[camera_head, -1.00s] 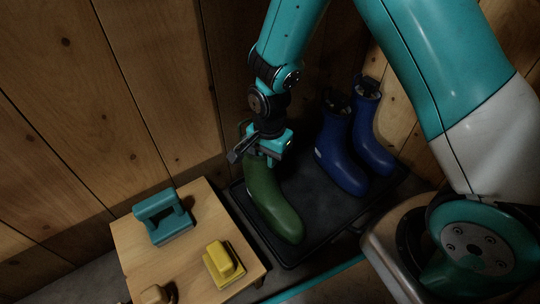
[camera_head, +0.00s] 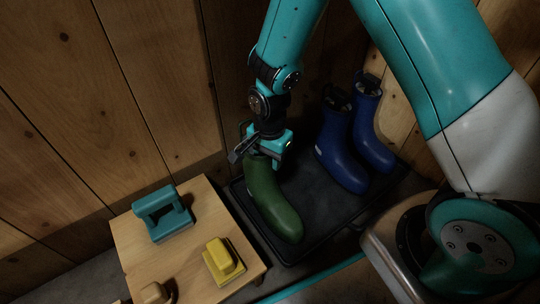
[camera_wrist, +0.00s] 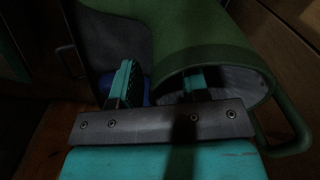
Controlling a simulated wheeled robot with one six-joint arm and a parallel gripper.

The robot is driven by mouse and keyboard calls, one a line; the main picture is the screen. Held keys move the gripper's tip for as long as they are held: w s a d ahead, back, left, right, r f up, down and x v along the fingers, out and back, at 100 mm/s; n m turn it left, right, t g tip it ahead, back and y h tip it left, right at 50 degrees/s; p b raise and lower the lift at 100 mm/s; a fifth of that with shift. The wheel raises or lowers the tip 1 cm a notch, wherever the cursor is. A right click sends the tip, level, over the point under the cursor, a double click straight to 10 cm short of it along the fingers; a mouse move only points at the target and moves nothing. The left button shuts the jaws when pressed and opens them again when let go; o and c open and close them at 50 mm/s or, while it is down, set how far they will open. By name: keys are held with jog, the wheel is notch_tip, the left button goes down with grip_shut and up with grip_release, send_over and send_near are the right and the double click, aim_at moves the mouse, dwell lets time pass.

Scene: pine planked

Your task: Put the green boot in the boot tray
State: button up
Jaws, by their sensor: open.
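The green boot (camera_head: 270,200) stands in the left part of the black boot tray (camera_head: 285,258), its toe toward the tray's front edge. In the wrist view the green boot (camera_wrist: 205,40) shows its open top and a pull loop at the right. My gripper (camera_head: 262,158) is at the top of the boot's shaft. In the wrist view my gripper (camera_wrist: 160,88) has its fingers apart, one inside the boot's opening and one outside the shaft. The contact between fingers and boot is too dark to tell.
A pair of blue boots (camera_head: 340,158) stands in the right part of the tray. A small wooden table (camera_head: 190,258) at the lower left holds a teal object (camera_head: 163,222), a yellow brush-like block (camera_head: 222,262) and a tan item (camera_head: 153,293). Plank walls (camera_head: 100,100) rise behind.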

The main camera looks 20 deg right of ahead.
notch_tip(320, 180, up, 17)
jog(key=p, duration=1)
jog(key=shift+r, duration=0.2)
